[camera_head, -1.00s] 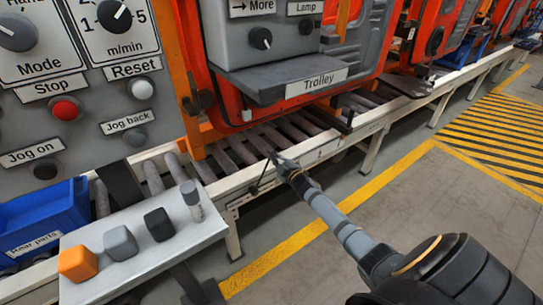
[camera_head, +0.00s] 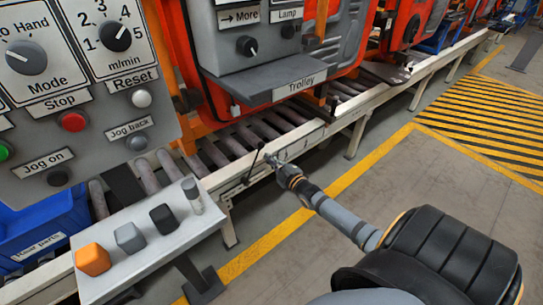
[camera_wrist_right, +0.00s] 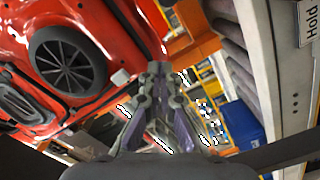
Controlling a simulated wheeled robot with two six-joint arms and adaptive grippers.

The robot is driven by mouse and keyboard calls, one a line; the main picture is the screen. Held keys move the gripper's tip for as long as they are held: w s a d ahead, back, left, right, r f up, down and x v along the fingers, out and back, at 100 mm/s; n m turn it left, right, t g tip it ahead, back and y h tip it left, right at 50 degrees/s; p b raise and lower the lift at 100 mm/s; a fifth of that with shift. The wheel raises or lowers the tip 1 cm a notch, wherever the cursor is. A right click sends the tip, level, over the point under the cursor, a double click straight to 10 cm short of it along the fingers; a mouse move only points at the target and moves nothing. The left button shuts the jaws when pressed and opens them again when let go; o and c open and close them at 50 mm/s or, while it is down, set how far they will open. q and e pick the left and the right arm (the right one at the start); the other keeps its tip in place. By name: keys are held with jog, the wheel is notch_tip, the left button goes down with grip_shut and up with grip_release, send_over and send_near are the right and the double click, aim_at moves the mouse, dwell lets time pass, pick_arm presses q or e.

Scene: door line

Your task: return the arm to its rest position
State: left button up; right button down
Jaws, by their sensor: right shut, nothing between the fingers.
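My right arm comes in from the lower right of the head view. Its small gripper (camera_head: 273,162) is shut and empty, beside the near rail of the roller conveyor (camera_head: 330,122). A thin black lever (camera_head: 254,164) stands at the rail just left of the gripper. I cannot tell whether they touch. In the right wrist view my gripper fingers (camera_wrist_right: 157,72) come together at the tips with nothing between them. My left gripper is not in view.
A grey control panel (camera_head: 100,185) stands at the left. In front are a shelf (camera_head: 150,245) with several small blocks and a blue bin (camera_head: 45,225). Orange carriers with a Trolley shelf (camera_head: 290,75) line the conveyor. The floor (camera_head: 455,185) at the right is clear.

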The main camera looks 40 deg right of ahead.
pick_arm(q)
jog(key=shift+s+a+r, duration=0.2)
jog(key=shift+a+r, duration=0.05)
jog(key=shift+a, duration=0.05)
pick_arm(e)
jog(key=shift+s+d+f, duration=0.1)
jog(key=shift+s+f, duration=0.05)
jog(key=shift+s, duration=0.2)
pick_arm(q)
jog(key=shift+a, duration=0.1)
